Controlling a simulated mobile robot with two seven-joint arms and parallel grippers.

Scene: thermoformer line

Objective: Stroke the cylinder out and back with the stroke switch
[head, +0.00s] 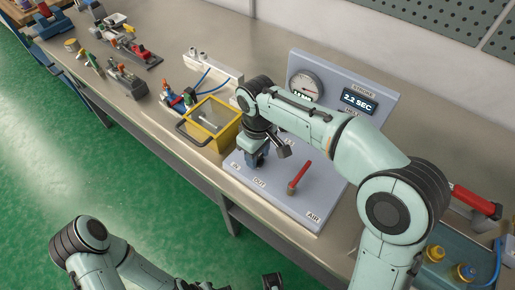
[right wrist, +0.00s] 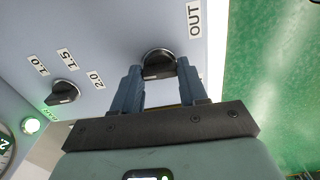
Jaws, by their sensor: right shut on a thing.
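The grey control panel (head: 331,205) carries IN, OUT and AIR labels. My right gripper (head: 257,160) reaches down to it beside the IN and OUT labels. In the right wrist view my right gripper (right wrist: 158,78) is shut on the black stroke switch knob (right wrist: 158,60), one finger on each side, near the OUT label (right wrist: 194,19). The yellow-framed guard box (head: 213,124) stands left of the panel, with a pale rod-like part inside; I cannot tell the cylinder's position. The display (head: 359,100) reads 2.2 SEC. My left gripper (head: 272,282) is only partly seen at the bottom edge.
A red AIR lever (head: 298,178) stands on the panel right of my right gripper. A gauge (head: 305,85) is behind. Several fixtures line the bench at left.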

